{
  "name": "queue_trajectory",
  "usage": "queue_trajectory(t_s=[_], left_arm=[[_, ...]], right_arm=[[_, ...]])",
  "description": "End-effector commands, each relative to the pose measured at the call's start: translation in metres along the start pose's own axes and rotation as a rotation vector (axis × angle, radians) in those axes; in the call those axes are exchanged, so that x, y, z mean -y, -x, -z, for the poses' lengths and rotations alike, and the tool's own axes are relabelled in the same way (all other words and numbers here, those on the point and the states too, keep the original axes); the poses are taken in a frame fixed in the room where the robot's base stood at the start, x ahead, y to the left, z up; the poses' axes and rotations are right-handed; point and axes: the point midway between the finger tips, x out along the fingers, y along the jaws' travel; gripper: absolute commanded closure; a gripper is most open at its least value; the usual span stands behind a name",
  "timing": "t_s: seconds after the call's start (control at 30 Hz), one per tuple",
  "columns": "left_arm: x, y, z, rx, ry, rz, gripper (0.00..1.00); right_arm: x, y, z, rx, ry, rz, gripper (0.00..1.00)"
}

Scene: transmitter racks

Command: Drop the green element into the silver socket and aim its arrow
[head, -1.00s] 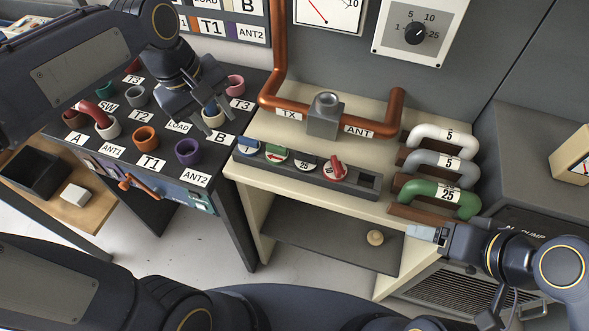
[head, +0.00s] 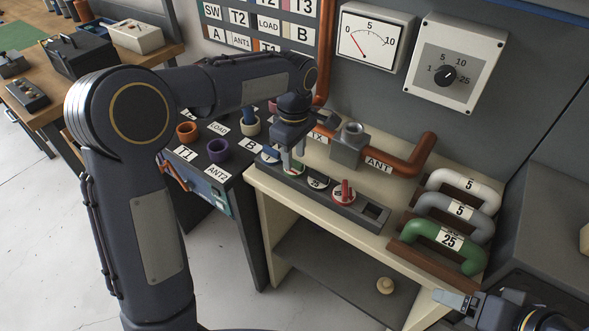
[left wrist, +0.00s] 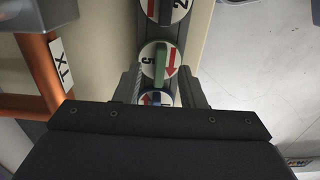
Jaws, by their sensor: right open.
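The green element (left wrist: 159,58), a white disc with a green bar handle, a red arrow and a 5, sits in the dark tray (head: 367,222). In the head view my left gripper hides most of it. My left gripper (head: 291,160) points down over the tray. In the left wrist view its fingers (left wrist: 161,72) are apart, one on each side of the green handle, with no clear contact. The silver socket (head: 347,154) is a grey block with a round opening on the copper pipe, between the TX and ANT labels. My right gripper (head: 455,300) is open and empty at lower right.
A blue element (left wrist: 157,99) is beside the green one, and a red-handled element (head: 344,193) is farther along the tray. White, grey and green pipe loops (head: 447,245) stand at the right. A labelled socket panel (head: 232,150) is at the left.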

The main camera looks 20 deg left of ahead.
Motion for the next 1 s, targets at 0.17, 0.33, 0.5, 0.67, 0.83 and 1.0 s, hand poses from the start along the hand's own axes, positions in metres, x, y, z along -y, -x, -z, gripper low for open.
queue_trajectory(t_s=[0.17, 0.33, 0.5, 0.67, 0.83, 1.0], left_arm=[[0.0, -0.0134, -0.0007, 0.0, -0.002, -0.001, 0.64], [0.0, -0.0135, -0.0006, 0.0, -0.002, -0.002, 0.64], [0.0, -0.0134, -0.0006, 0.0, -0.002, -0.002, 0.82], [0.0, -0.0133, -0.0006, 0.0, -0.002, -0.001, 1.0], [0.0, -0.0131, -0.0006, 0.0, -0.002, -0.002, 1.0], [-0.0002, -0.0119, -0.0006, 0.0, -0.002, -0.002, 1.0]], right_arm=[[-0.0003, -0.0007, -0.0003, 0.0, 0.0, 0.0, 0.25], [-0.0003, -0.0006, -0.0003, 0.0, 0.0, 0.0, 0.25], [-0.0003, -0.0006, -0.0003, 0.0, 0.0, 0.0, 0.25], [-0.0003, -0.0006, -0.0002, 0.0, 0.0, 0.0, 0.25], [-0.0003, -0.0006, -0.0003, 0.0, 0.0, 0.0, 0.25], [-0.0002, -0.0005, -0.0002, 0.0, 0.0, 0.0, 0.25]])
